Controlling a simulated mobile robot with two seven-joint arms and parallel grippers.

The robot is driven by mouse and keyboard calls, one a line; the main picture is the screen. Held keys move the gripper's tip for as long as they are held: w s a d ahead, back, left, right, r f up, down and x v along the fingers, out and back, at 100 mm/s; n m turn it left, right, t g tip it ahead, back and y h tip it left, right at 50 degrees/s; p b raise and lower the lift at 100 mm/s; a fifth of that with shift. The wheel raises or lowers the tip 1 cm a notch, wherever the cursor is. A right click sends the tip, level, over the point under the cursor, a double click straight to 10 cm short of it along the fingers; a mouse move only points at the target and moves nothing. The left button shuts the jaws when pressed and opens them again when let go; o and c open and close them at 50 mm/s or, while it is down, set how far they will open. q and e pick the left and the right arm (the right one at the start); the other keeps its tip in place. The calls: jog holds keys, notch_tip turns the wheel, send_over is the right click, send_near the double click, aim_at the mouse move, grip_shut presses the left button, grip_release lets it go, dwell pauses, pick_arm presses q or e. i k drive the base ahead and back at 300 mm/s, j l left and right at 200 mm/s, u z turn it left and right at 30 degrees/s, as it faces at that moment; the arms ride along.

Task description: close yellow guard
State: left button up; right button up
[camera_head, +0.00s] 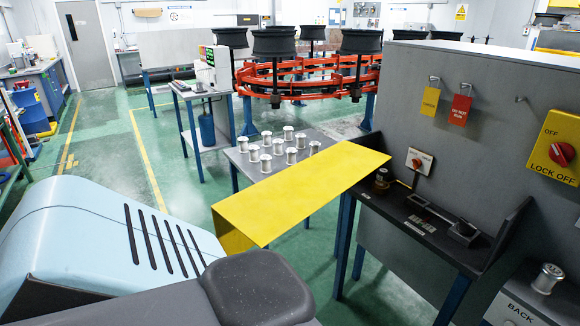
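The yellow guard (300,195) is a long flat panel in the middle of the camera_head view. Its right end is beside the black-topped bench (400,220), and it reaches out to the left over the floor and past the small grey table. Its left end has a folded edge that hangs down. Part of its lower left side is hidden behind a light-blue slotted body and a dark rounded part in the foreground. On the bench, a brass-coloured round part (381,182) and a dark fixture (462,229) are uncovered. Neither of my grippers shows in this view.
Several silver spindles (291,156) stand on the grey table (240,160) behind the guard. A grey panel (480,80) behind the bench carries a yellow LOCK OFF switch (558,150) and hanging tags (460,108). A spindle (547,278) stands at lower right. Green floor lies open at left.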

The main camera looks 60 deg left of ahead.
aim_at(259, 214)
jog(key=j, duration=0.9)
jog(key=k+j, duration=0.15)
jog(key=j, duration=1.7)
jog(key=k+j, duration=0.15)
jog(key=j, duration=0.8)
